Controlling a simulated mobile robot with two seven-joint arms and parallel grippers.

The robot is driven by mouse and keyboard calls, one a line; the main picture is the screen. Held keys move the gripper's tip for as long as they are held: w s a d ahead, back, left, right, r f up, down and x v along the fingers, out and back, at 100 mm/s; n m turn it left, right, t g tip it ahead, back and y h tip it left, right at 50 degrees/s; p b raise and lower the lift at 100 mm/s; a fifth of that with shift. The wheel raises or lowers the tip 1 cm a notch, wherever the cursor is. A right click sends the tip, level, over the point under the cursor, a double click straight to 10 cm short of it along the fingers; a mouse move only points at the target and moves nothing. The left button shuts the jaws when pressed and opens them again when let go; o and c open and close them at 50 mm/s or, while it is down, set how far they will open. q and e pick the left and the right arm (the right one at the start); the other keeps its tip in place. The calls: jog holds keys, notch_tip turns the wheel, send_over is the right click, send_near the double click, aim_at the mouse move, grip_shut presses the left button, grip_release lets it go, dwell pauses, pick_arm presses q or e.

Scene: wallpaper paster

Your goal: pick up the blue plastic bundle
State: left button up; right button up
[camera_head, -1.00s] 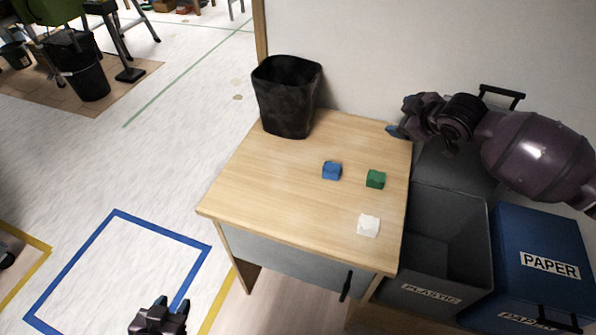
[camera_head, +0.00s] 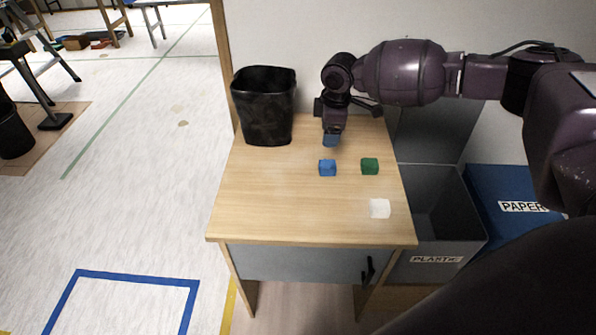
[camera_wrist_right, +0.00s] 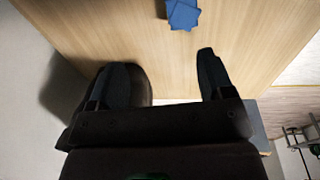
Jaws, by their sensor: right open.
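The blue plastic bundle (camera_head: 327,168) lies on the wooden desk, left of a green bundle (camera_head: 370,166). It also shows at the top edge of the right wrist view (camera_wrist_right: 183,14), beyond the fingertips. My right gripper (camera_head: 332,139) is above the back part of the desk, behind the blue bundle and apart from it. In the right wrist view its two fingers (camera_wrist_right: 160,75) are spread with nothing between them. My left gripper is out of view.
The desk (camera_head: 265,205) also carries a white bundle (camera_head: 379,208) at front right and a black bin (camera_head: 265,105) at back left. A grey bin labelled PLASTIC (camera_head: 440,247) and a blue PAPER bin (camera_head: 500,190) stand to the right. The desk's left front is clear.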

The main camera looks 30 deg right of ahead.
aim_at(328, 164)
jog(key=shift+n+g, duration=0.4)
jog(key=shift+g, duration=0.3)
jog(key=f, duration=0.2)
jog(key=s+f, duration=0.1)
jog(key=f+b, duration=0.1)
jog(key=f, duration=0.1)
jog(key=shift+s+a+f, duration=0.15)
jog(key=shift+s+f, duration=0.2)
jog(key=shift+f, duration=0.35)
jog(key=f, duration=0.3)
jog(key=f+b, duration=0.1)
jog(key=shift+s+a+f, duration=0.1)
jog(key=shift+a+f, duration=0.15)
jog(key=shift+f, duration=0.1)
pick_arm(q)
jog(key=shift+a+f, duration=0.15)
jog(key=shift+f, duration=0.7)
pick_arm(e)
jog(key=shift+r, duration=0.1)
jog(key=shift+c, duration=0.6)
jog(key=c, duration=0.9)
jog(key=shift+o, duration=0.2)
